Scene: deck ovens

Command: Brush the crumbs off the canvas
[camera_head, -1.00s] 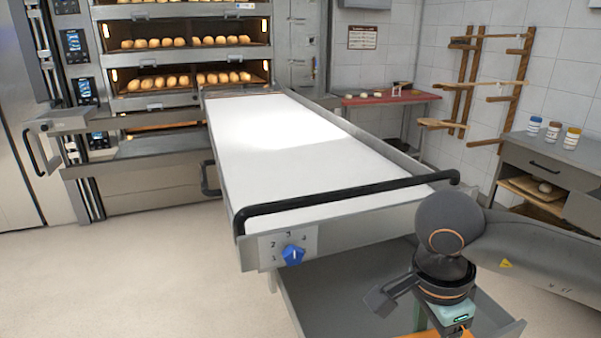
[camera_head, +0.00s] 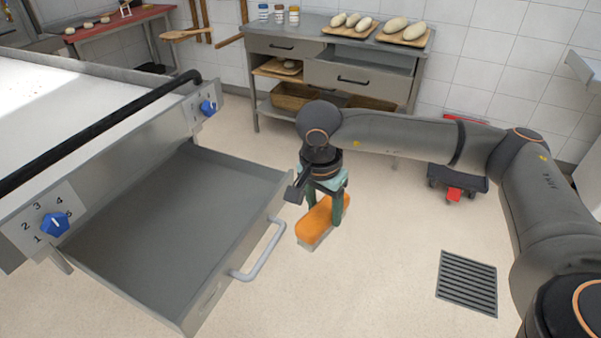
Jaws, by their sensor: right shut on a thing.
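The canvas (camera_head: 48,98) is the pale bed of the loader at the left edge, mostly cut off by the frame. My left gripper is not in view.
An open, empty grey drawer (camera_head: 150,225) juts out below the loader, with a handle (camera_head: 262,252) on its front. A black bar (camera_head: 100,128) crosses the loader's end between blue knobs. A cabinet (camera_head: 335,72) with loaves on boards stands behind. A floor grate (camera_head: 467,283) lies at right.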

